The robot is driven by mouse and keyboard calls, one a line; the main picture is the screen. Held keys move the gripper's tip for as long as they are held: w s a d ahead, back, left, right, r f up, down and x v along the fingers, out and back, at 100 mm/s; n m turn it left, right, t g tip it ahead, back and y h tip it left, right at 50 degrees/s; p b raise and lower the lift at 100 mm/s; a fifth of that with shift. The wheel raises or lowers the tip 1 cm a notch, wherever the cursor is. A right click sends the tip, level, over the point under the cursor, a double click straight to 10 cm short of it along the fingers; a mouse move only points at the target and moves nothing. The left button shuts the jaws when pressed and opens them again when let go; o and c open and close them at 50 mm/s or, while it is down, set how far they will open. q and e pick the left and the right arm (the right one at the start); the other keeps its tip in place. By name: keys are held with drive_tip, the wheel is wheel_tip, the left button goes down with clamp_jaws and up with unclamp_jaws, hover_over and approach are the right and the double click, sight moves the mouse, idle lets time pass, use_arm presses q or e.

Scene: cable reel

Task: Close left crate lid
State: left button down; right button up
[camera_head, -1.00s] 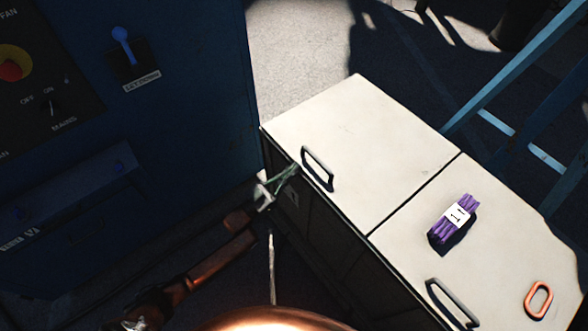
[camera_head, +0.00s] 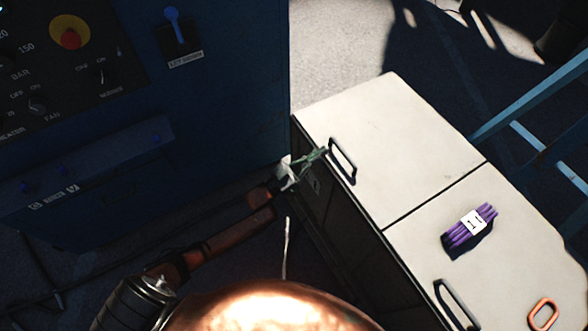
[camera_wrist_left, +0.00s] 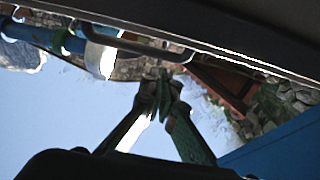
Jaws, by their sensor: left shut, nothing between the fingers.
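The left crate lid (camera_head: 395,135) is a pale panel with a dark bar handle (camera_head: 343,161) near its front edge. It appears to lie flat, about level with the right lid (camera_head: 460,260), with a thin seam between them. My left gripper (camera_head: 322,153) is shut and empty at the front edge of the left lid, just left of the handle. Whether it touches the lid is unclear. In the left wrist view, the closed fingertips (camera_wrist_left: 163,78) point toward a bar handle (camera_wrist_left: 130,40) and a dark edge. My right gripper is out of view.
A purple bundle (camera_head: 470,226) with a white tag and an orange ring (camera_head: 542,313) lie on the right lid, near its handle (camera_head: 456,305). A blue control cabinet (camera_head: 220,110) stands close on the left. A blue ladder-like frame (camera_head: 530,97) stands at the right.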

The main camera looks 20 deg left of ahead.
use_arm(q)
drive_tip(key=r+p+v, duration=0.1)
drive_tip(key=v, duration=0.9)
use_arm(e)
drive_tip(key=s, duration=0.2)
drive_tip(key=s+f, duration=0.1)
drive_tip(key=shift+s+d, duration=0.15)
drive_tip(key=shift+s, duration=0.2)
use_arm(q)
drive_tip(key=shift+a, duration=0.15)
